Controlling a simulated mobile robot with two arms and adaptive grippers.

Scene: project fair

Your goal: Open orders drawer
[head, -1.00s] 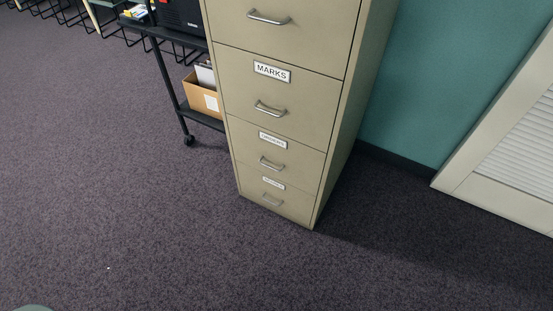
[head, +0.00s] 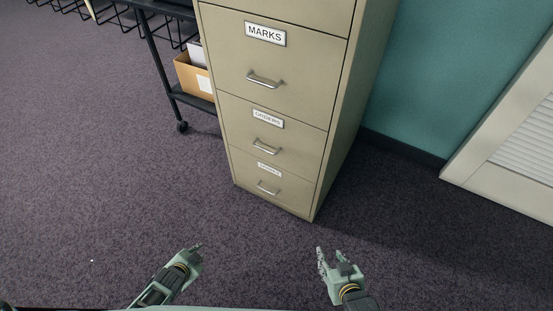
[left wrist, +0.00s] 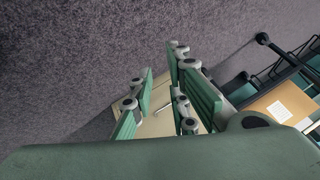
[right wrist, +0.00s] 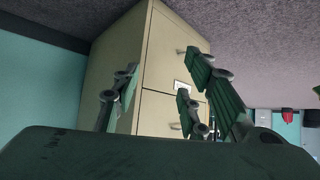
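The orders drawer (head: 275,134) is the drawer below the one labelled MARKS in the beige filing cabinet (head: 335,130). It has a white ORDERS label (head: 268,119) and a silver bar handle (head: 267,147), and its front is flush with the cabinet. My right gripper (head: 325,255) is low in the head view, in front of and apart from the cabinet. Its fingers stand apart in the right wrist view (right wrist: 165,95), with nothing between them that they touch. My left gripper (head: 195,248) is also apart from the cabinet, and its fingers stand apart in the left wrist view (left wrist: 162,95).
A black wheeled cart (head: 165,75) with a cardboard box (head: 193,78) stands left of the cabinet. A teal wall (head: 430,80) and a white louvred panel (head: 510,150) are on the right. The carpet (head: 110,190) in front is clear.

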